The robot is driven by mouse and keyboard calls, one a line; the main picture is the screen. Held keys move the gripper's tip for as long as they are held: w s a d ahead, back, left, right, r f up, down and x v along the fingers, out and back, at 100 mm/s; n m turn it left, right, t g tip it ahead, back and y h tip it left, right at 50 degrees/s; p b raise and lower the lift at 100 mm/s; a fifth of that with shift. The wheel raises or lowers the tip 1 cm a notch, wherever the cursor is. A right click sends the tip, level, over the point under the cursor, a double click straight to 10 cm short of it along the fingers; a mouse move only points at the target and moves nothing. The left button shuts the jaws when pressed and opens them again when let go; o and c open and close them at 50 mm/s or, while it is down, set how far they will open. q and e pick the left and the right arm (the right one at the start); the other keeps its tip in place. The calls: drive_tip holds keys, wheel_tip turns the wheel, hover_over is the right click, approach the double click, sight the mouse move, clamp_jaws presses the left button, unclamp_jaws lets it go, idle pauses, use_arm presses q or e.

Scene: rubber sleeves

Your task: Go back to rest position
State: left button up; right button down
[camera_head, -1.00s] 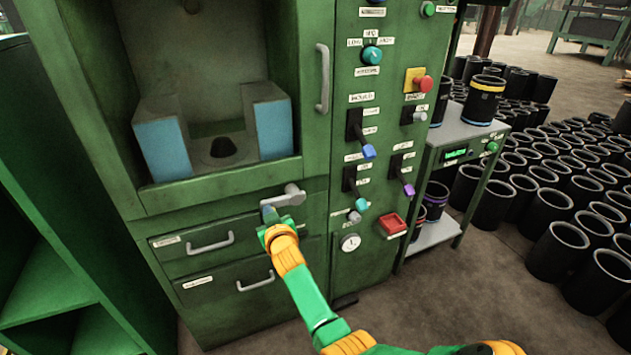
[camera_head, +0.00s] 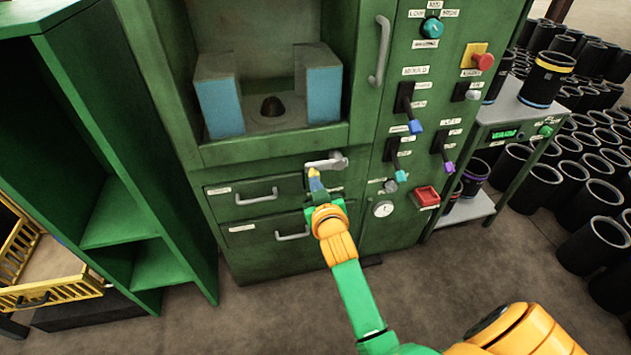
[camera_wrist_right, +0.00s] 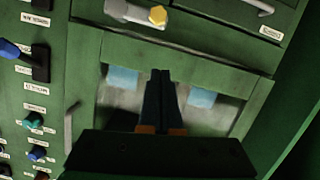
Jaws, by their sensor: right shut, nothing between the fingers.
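My right arm (camera_head: 352,285), green and orange, reaches up from the bottom right in the head view. Its gripper (camera_head: 315,180) is in front of the green machine (camera_head: 372,150), just below a grey handle (camera_head: 327,163). In the right wrist view the gripper's dark fingers (camera_wrist_right: 163,80) are together with nothing between them. The same handle shows there with a yellow end (camera_wrist_right: 157,16), apart from the fingers. In this picture I cannot judge the exact gap between gripper and machine front. My left gripper is in neither view.
The machine has two drawers (camera_head: 257,197), several levers and knobs, and a red button (camera_head: 482,62). A green shelf (camera_head: 125,215) and a yellow crate (camera_head: 45,292) stand left. A side table (camera_head: 512,112) and many black sleeves (camera_head: 590,240) are on the right. Floor in front is clear.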

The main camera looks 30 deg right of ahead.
idle(0.4)
drive_tip(key=s+a+f+n+g+y+p, duration=0.1)
drive_tip(key=s+a+f+g+y, duration=0.15)
drive_tip(key=s+f, duration=0.45)
drive_tip(key=s+a+f+n+g+y, duration=0.1)
drive_tip(key=s+a+f+g, duration=0.15)
drive_tip(key=f, duration=0.85)
drive_tip(key=s+a+f+n+g+y+p, duration=0.1)
drive_tip(key=s+a+f+g, duration=0.15)
drive_tip(key=s+f, duration=0.5)
drive_tip(key=s+f+g, duration=0.3)
drive_tip(key=s+f, duration=0.2)
drive_tip(key=s, duration=0.7)
drive_tip(key=s+f+n+g, duration=0.1)
drive_tip(key=s+f+g, duration=0.2)
drive_tip(key=s, duration=0.9)
wheel_tip(320, 180, down, 3)
drive_tip(key=shift+s+d+r, duration=0.1)
drive_tip(key=shift+s+d, duration=0.05)
drive_tip(key=shift+d, duration=0.2)
drive_tip(key=shift+y, duration=0.25)
